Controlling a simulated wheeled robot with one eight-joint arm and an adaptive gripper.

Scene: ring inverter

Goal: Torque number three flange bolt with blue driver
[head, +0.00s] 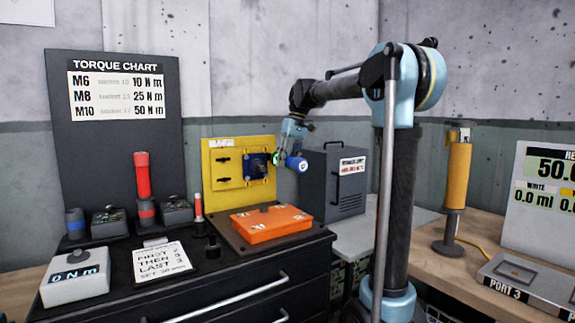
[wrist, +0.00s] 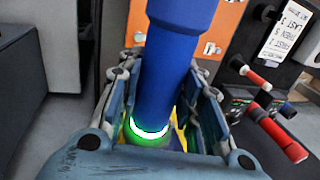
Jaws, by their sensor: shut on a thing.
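The blue driver (head: 297,164) is held in my gripper (head: 288,143), in front of the yellow panel (head: 228,143). In the wrist view the driver (wrist: 172,60) lies between both fingers, with a glowing green ring (wrist: 150,132) around it near the palm. An orange plate (head: 265,224) with small pale marks lies flat on the dark bench, below and left of the driver. It also shows behind the driver in the wrist view (wrist: 225,30). The number three bolt cannot be picked out. The driver appears clear of the plate.
A red driver (head: 142,175) stands on the bench among dark boxes. A white meter (head: 75,277) reads 0 N m. An order card (head: 161,262) says first, then, last. A grey cabinet (head: 336,180) stands right of the panel. A yellow cylinder (head: 457,170) stands farther right.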

